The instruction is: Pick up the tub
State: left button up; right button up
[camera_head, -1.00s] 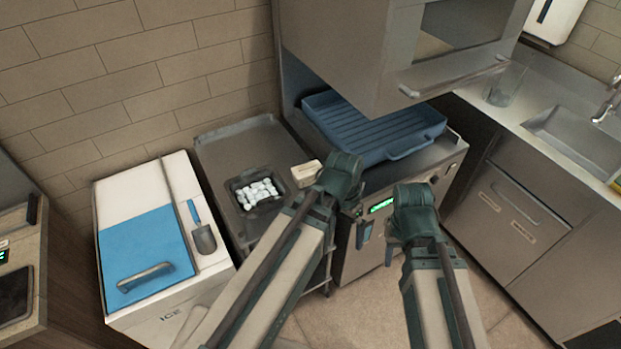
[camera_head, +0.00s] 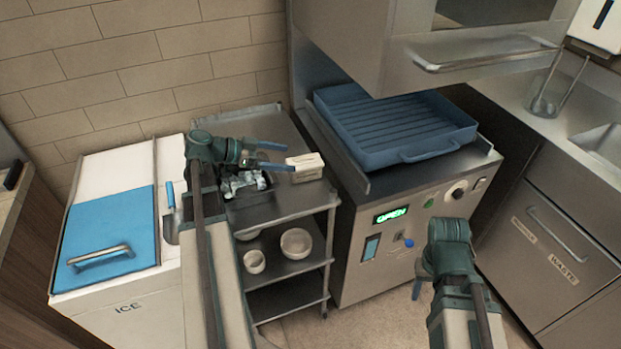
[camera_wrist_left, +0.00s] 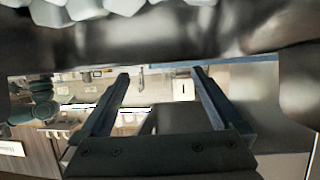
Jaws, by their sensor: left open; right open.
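A dark tub (camera_head: 249,197) of whitish chunks stands on the metal cart, partly hidden by my left gripper. My left gripper (camera_head: 289,155) is open, its blue fingers pointing right over the tub's back right side. In the left wrist view, the tub's dark wall (camera_wrist_left: 160,42) crosses the top with pale chunks (camera_wrist_left: 85,8) above it. The open left gripper (camera_wrist_left: 160,72) has nothing between its fingers there. My right gripper (camera_head: 418,268) is low in front of the machine, away from the tub; its fingers are partly hidden.
A small cream box (camera_head: 305,167) sits on the cart (camera_head: 300,202) right by the left fingertips. White bowls (camera_head: 296,243) stand on the shelf below. A white ice chest (camera_head: 120,300) is at left, a machine with a blue ribbed tray (camera_head: 400,125) at right.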

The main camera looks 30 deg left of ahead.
aim_at(299, 162)
pick_arm(q)
jog(key=shift+a, duration=0.1)
jog(key=shift+b+x, duration=0.5)
jog(key=shift+x, duration=0.75)
jog(key=b+x, duration=0.1)
jog(key=x, duration=0.2)
jog(key=b+x, duration=0.1)
jog(key=shift+d+f+b, duration=0.3)
jog(key=shift+f, duration=0.25)
jog(key=shift+w+d, duration=0.1)
jog(key=shift+w, duration=0.05)
grip_shut()
